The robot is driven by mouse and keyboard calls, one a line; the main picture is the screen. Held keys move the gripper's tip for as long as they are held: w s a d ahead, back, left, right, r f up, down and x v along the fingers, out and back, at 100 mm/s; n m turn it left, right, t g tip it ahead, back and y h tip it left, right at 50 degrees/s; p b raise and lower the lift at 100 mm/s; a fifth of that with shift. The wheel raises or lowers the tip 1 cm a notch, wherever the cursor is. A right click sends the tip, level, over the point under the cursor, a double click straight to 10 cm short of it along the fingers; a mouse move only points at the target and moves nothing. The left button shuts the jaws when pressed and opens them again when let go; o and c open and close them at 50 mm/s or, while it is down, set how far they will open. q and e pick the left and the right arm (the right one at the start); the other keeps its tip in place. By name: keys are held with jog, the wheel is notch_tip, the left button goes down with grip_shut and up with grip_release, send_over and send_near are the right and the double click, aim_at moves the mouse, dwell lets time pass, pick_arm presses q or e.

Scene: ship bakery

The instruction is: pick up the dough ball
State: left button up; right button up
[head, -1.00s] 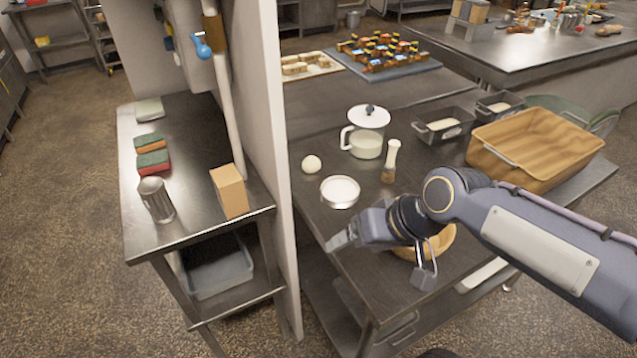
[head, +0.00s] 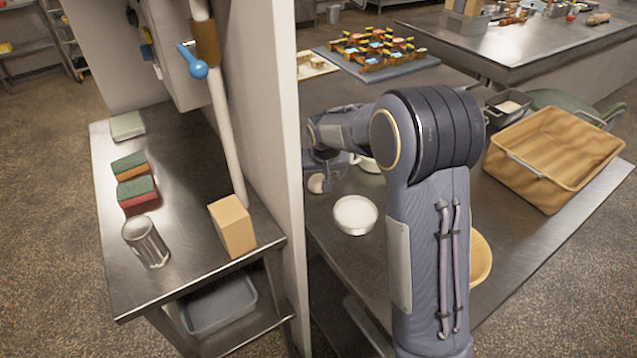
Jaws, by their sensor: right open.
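The dough ball (head: 316,184) is a small pale ball on the dark metal counter (head: 330,238), close to the white wall panel. My right gripper (head: 333,172) is at the ball, reaching in from behind my own large arm. Its jaws are open. A finger appears to overlap the ball's upper right side; I cannot tell whether they touch. Part of the gripper and ball is hard to make out. My left gripper is not in view.
A round white dish (head: 355,214) stands just in front of the ball. A wall panel (head: 268,110) closes off the left. A large wooden-looking bin (head: 555,150) stands to the right. My arm hides most of the jug and part of a wooden bowl (head: 480,258).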

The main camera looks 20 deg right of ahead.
aim_at(319, 180)
jog(key=x, duration=0.5)
jog(key=shift+w+r+p, duration=0.15)
jog(key=shift+w+p, duration=0.15)
jog(key=shift+p, duration=0.1)
jog(key=c, duration=1.1)
